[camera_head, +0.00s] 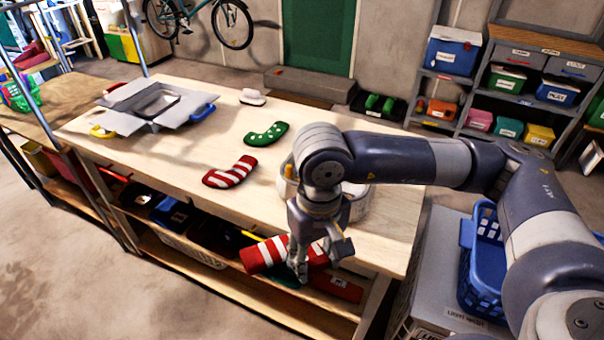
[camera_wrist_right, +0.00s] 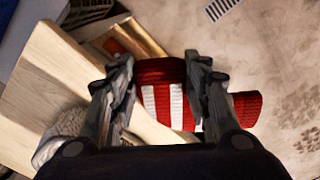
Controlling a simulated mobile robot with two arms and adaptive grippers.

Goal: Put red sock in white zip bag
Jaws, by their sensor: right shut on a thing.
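A red sock with white stripes (camera_head: 265,255) hangs level in my right gripper (camera_head: 300,272), at the near edge of the table. In the right wrist view the sock (camera_wrist_right: 243,107) lies across between the two fingers (camera_wrist_right: 160,92), with its right end sticking out past them. A second red striped sock (camera_head: 230,172) lies flat on the table. A white round thing (camera_head: 357,205), perhaps the white zip bag, stands behind my right wrist and is mostly hidden. A whitish textured edge of it (camera_wrist_right: 58,138) shows in the right wrist view. My left gripper is out of view.
A blue basket (camera_head: 487,270) stands right of the table. Bins fill the shelf beneath. The table's middle is mostly clear.

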